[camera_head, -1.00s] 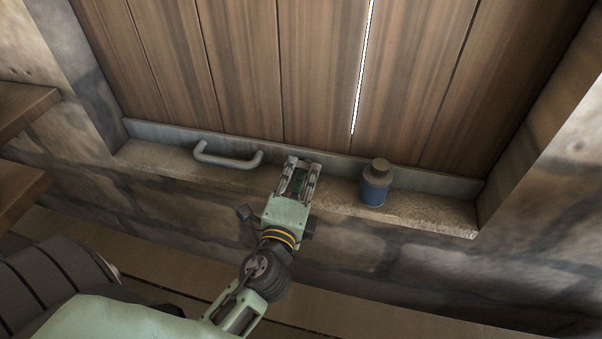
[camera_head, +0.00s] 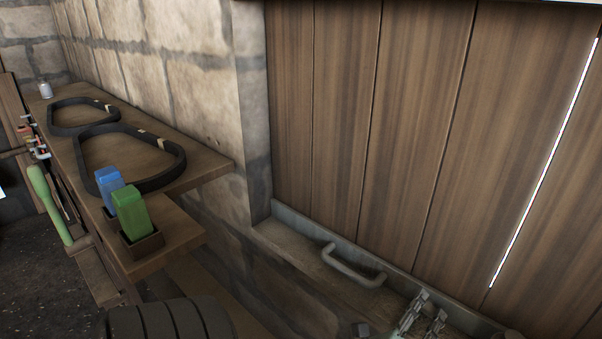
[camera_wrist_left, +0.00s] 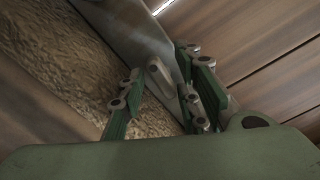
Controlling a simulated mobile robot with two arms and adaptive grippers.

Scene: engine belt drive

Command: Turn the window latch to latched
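My left gripper (camera_head: 424,312) is at the bottom edge of the head view, low over the sill and to the right of a grey bar handle (camera_head: 353,266) on the window's bottom rail. In the left wrist view the gripper (camera_wrist_left: 162,88) has its fingers apart. A small flat grey lever (camera_wrist_left: 159,78), which looks like the latch, shows between the fingers beside the grey rail. I cannot tell whether a finger touches it. The latch cannot be made out in the head view. My right gripper is out of view.
Wooden shutter boards (camera_head: 420,130) rise behind the sill (camera_head: 285,243). At the left, a wooden shelf (camera_head: 200,165) holds two black belts (camera_head: 160,183). A blue block (camera_head: 109,185) and a green block (camera_head: 133,213) stand in front of them.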

